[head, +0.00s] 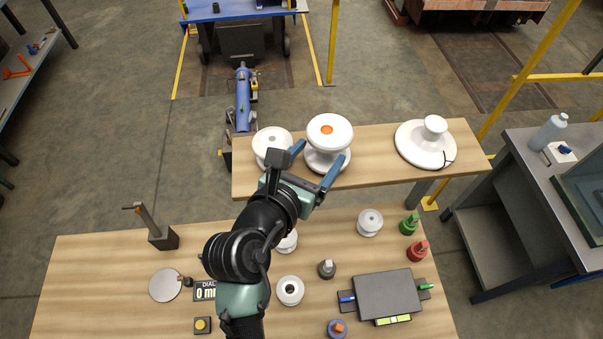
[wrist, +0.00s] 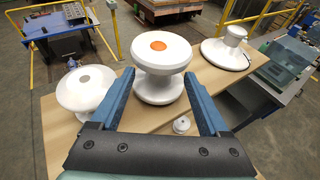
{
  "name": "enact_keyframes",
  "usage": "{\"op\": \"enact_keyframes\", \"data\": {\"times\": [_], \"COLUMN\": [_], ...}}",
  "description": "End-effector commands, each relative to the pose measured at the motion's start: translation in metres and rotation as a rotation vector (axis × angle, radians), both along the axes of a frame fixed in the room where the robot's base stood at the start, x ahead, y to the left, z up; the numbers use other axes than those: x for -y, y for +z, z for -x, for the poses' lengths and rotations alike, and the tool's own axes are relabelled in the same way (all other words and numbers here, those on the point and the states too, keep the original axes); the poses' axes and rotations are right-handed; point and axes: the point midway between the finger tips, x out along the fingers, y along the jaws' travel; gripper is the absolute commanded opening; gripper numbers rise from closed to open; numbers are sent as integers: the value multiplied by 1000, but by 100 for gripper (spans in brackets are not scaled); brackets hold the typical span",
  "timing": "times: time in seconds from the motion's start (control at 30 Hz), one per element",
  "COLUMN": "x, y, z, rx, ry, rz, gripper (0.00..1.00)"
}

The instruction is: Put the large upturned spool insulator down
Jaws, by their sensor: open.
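The large spool insulator (head: 329,133) is white with two wide flanges, a narrow waist and an orange disc on top. It stands upright on the raised wooden shelf (head: 375,150), and it also shows in the wrist view (wrist: 160,55). My gripper (head: 322,151) is open, with its blue fingers pointing at the spool. In the wrist view my gripper (wrist: 160,77) has one finger at each side of the spool's lower part. I cannot tell whether either finger touches it. The spool's underside is hidden.
A white insulator (head: 271,140) stands close on the spool's left. A wide white insulator with a knob (head: 427,146) sits at the shelf's right end. Bare shelf lies between it and the spool.

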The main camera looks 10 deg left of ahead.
Motion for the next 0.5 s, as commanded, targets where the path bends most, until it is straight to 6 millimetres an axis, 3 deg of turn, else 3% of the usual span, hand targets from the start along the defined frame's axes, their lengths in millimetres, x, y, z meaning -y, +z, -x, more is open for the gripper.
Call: {"op": "enact_keyframes", "data": {"times": [0.2, 0.5], "x": [-12, -17], "y": [11, 21], "z": [38, 59], "rx": [0, 0], "ry": [3, 0], "rz": [-1, 0], "gripper": [79, 79]}}
